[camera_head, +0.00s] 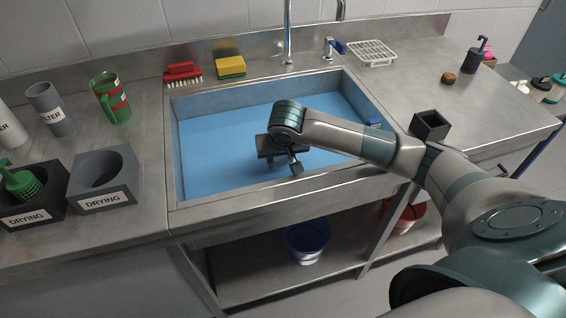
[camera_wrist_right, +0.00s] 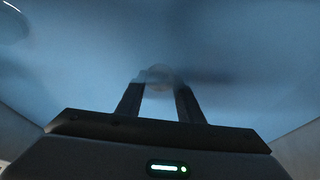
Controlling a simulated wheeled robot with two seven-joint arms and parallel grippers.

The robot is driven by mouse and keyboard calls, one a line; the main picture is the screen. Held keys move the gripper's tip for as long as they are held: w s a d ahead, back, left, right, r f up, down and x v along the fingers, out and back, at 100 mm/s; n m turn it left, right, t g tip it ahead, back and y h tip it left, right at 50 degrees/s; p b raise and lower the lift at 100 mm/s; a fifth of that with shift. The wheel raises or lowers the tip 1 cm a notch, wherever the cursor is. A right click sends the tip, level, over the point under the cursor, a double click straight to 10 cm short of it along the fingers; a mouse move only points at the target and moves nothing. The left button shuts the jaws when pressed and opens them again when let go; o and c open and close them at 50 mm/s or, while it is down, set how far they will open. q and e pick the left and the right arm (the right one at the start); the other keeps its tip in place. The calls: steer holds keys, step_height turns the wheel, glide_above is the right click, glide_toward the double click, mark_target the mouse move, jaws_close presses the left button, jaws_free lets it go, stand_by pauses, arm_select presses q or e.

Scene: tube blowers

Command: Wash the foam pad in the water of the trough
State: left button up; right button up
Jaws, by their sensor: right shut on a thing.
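The trough (camera_head: 232,197) is a steel sink with blue water (camera_head: 215,150) in it. My right arm reaches over its front right edge. My right gripper (camera_head: 292,166) is inside the trough, pointing down at the water; whether its tips are under the surface I cannot tell. In the right wrist view my right gripper (camera_wrist_right: 160,98) is shut on a small, round, blurred greyish-brown thing, which I take to be the foam pad (camera_wrist_right: 160,74). In the head view the pad is hidden or too small to make out. My left gripper is not in view.
A red brush (camera_head: 182,72) and a yellow sponge (camera_head: 230,67) lie behind the trough, near the tap (camera_head: 288,35). A dark square holder (camera_head: 430,124) stands at the right. Drying blocks (camera_head: 104,190) and cups stand at the left. A small brown round thing (camera_head: 448,78) lies on the right counter.

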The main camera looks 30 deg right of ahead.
steer(key=shift+d, duration=0.2)
steer(key=shift+s+d+b, duration=0.1)
steer(key=shift+d+b, duration=0.25)
steer(key=shift+d, duration=0.05)
steer(key=shift+a, duration=0.2)
stand_by(0.4)
steer(key=shift+a, duration=0.4)
stand_by(0.6)
